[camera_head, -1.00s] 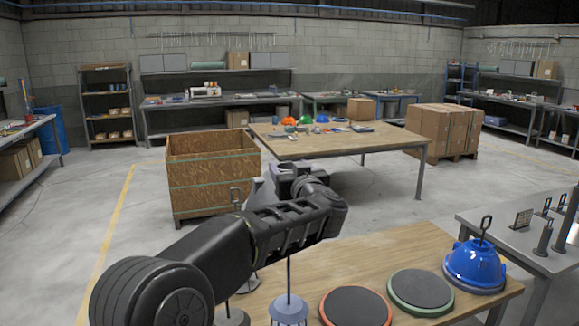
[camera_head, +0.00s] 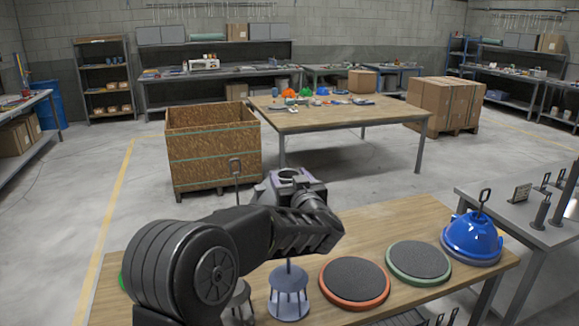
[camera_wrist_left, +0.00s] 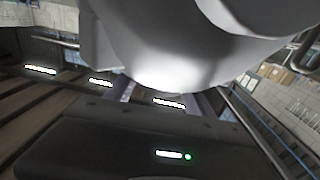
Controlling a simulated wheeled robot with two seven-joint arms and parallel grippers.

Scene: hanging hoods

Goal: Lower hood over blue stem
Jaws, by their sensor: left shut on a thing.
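A ring handle on a thin rod (camera_head: 235,166) rises behind my left arm in the head view. What lies below it is hidden. A large pale grey rounded body, likely the hood (camera_wrist_left: 190,55), fills the upper middle of the left wrist view. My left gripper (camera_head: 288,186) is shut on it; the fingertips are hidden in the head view. A blue-grey caged stand with a thin upright rod (camera_head: 288,298), likely the blue stem, stands on the wooden table below my forearm. I cannot tell the gap between hood and stem. My right gripper is not clearly in view.
On the wooden table (camera_head: 395,215) lie an orange-rimmed disc (camera_head: 354,280) and a green-rimmed disc (camera_head: 418,261). A blue hood with a ring handle (camera_head: 472,238) sits at the right end. A grey stand (camera_head: 240,297) is partly behind my arm. A wooden crate (camera_head: 212,155) stands beyond.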

